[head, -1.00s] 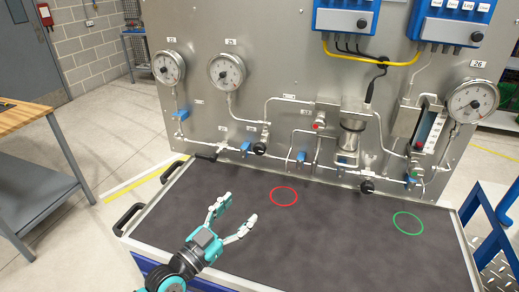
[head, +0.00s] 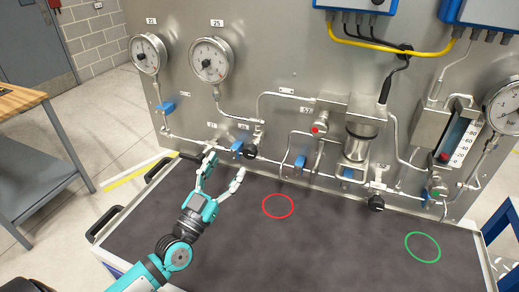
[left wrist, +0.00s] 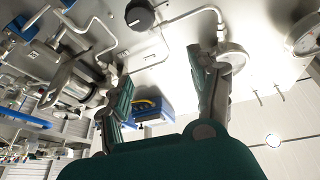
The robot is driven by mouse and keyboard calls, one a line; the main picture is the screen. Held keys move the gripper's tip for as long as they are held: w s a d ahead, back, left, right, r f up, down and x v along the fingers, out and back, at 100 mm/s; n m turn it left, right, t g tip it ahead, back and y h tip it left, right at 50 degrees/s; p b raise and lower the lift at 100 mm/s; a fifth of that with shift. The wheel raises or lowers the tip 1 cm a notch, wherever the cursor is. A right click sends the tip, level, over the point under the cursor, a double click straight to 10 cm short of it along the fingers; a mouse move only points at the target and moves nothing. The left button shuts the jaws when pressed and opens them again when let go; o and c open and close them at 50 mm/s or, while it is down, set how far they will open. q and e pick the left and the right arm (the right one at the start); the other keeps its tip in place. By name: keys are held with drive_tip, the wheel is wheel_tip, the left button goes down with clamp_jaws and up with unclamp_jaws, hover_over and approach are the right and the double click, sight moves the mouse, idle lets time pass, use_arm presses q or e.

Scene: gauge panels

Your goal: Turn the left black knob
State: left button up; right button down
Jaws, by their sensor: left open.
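The left black knob (head: 250,152) sits low on the steel panel, on the pipe run below the second gauge. A second black knob (head: 376,203) is further right. My left gripper (head: 226,168) is open and empty above the dark bench top, its fingertips pointing at the panel, just in front of and left of the left knob. It looks apart from the knob. In the left wrist view a black knob (left wrist: 140,14) shows at the top, beyond the spread fingers (left wrist: 163,62). My right gripper is not in view.
Blue valve handles (head: 237,146) sit along the same pipes close to the left knob. The dark bench top (head: 330,250) is clear, with a red ring (head: 278,206) and a green ring (head: 422,247) marked on it. Gauges (head: 210,60) are higher up.

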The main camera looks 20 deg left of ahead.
sight(247, 155)
use_arm(q)
wheel_tip(247, 155, down, 6)
drive_tip(key=b, duration=0.6)
drive_tip(key=x, duration=0.3)
drive_tip(key=p+x, duration=0.1)
drive_tip(key=x, duration=0.3)
drive_tip(key=p+x, duration=0.1)
drive_tip(key=x, duration=0.3)
drive_tip(key=shift+w+f, duration=0.15)
drive_tip(key=shift+f, duration=0.15)
drive_tip(key=shift+w+r+p, duration=0.15)
drive_tip(key=shift+w+p, duration=0.15)
drive_tip(key=shift+w, duration=0.2)
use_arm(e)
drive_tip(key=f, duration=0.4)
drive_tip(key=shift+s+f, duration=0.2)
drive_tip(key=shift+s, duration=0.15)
use_arm(q)
drive_tip(key=c, duration=1.2)
